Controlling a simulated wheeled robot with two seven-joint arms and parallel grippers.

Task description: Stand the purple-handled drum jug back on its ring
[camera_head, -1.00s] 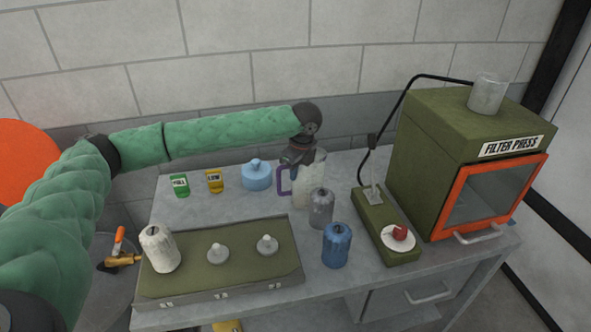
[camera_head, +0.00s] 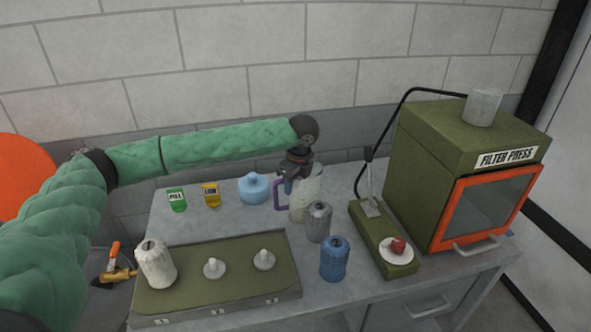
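The purple-handled drum jug (camera_head: 308,196) is a clear, pale jug standing upright at the back middle of the bench, its purple handle (camera_head: 279,195) on its left. My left gripper (camera_head: 292,184) reaches in from the left and points down at the jug's rim, on the handle side. Its dark body overlaps the jug's upper left part. The fingertips are small and partly hidden against the jug, so I cannot tell whether they grip it. No ring can be made out under the jug. My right gripper is out of view.
A grey reel (camera_head: 319,222) stands close in front of the jug, and a blue reel (camera_head: 335,258) in front of that. A light-blue lidded pot (camera_head: 254,188) is to the left. The olive filter press (camera_head: 420,165) blocks the right. An olive tray (camera_head: 200,291) fills the front left.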

